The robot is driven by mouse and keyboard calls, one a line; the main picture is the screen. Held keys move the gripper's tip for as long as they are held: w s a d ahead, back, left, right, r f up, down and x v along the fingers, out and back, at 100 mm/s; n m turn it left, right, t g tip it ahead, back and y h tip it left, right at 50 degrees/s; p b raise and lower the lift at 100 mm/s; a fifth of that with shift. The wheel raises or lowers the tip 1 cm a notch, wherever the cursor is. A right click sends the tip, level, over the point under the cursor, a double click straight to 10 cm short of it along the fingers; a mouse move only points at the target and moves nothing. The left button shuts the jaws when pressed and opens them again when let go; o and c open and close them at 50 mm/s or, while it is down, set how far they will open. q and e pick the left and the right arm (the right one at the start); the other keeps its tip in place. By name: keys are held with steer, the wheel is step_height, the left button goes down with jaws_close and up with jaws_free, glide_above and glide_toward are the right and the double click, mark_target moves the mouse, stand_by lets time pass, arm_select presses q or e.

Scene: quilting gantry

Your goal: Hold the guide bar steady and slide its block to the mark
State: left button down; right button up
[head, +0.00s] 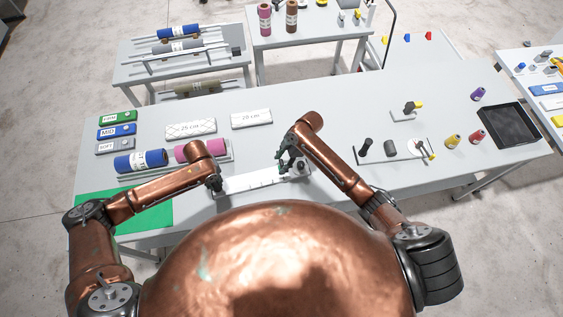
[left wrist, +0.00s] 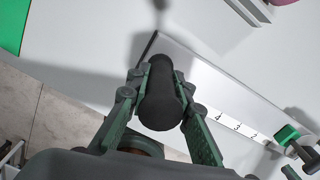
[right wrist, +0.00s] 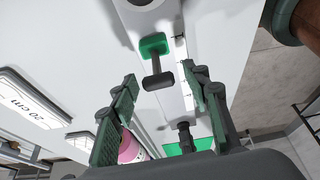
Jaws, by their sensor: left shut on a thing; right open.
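The white guide bar (head: 250,181) lies near the table's front edge, with a number scale that shows in the left wrist view (left wrist: 205,105). My left gripper (head: 216,184) is shut on the black upright handle (left wrist: 160,95) at the bar's left end. The green block (right wrist: 154,45) sits on the bar towards its other end, with a dark T-shaped handle (right wrist: 158,80); it also shows in the left wrist view (left wrist: 287,134). My right gripper (right wrist: 160,80) is open, its fingers apart on either side of the T handle's line. In the head view this gripper (head: 285,162) largely hides the block.
A rack with a blue roll (head: 140,161) and a pink roll (head: 200,150) stands behind the bar. White packs (head: 190,128) lie farther back. A green mat (head: 160,215) is at left, a black tray (head: 509,124) at far right. Small tools (head: 390,148) lie right of my right arm.

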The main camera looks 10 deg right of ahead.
steer(key=shift+f, duration=0.1)
jaws_close()
stand_by(0.5)
